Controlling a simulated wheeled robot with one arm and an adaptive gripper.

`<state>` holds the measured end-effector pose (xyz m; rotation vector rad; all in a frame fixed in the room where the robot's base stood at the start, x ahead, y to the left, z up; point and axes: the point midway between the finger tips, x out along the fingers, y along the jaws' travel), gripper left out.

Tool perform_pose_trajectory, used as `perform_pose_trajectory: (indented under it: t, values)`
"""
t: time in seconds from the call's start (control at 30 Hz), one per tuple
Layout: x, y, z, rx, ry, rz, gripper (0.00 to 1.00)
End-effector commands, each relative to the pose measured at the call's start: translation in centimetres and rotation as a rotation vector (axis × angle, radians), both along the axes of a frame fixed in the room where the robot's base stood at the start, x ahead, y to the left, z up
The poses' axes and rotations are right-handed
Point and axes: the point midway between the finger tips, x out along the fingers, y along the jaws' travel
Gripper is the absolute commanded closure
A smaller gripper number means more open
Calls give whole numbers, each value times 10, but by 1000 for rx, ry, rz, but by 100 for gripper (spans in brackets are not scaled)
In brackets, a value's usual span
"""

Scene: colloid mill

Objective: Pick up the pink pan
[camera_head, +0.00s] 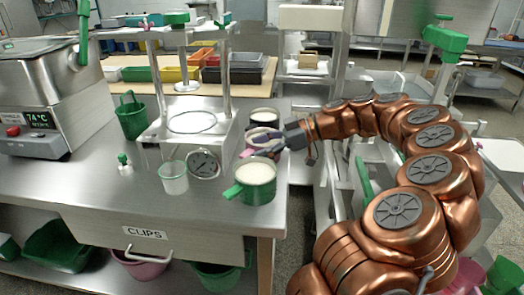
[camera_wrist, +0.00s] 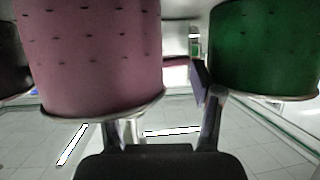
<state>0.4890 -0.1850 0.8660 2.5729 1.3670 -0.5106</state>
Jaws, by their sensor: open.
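The pink pan (camera_head: 259,132) stands near the right edge of the steel counter, between two other pans, with pale contents and a short pink handle (camera_head: 246,154). In the wrist view the pink pan (camera_wrist: 90,60) fills the upper left, its rim lowest in the picture. My gripper (camera_head: 271,146) is at the near right side of the pink pan. In the wrist view my gripper (camera_wrist: 165,95) is open; its right finger is in the gap beside the green pan, and its left finger is partly hidden behind the pink pan's rim. I cannot tell whether it touches.
A green pan (camera_head: 250,186) with pale contents stands close in front; it also shows in the wrist view (camera_wrist: 265,45). A dark pan (camera_head: 264,117) stands behind. A clear cup (camera_head: 173,179) and the steel machine with a gauge (camera_head: 204,164) are to the left.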

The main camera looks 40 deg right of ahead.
Motion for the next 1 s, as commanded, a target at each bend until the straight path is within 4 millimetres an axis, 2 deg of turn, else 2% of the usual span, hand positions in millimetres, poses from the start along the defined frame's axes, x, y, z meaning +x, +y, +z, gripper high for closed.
perform_pose_trajectory:
  t: [0.1, 0.7, 1.0]
  values:
    - [0, 0, 0, 0, 0, 0, 37]
    - [0, 0, 0, 0, 1, 2, 100]
    - [0, 1, -1, -1, 2, 4, 100]
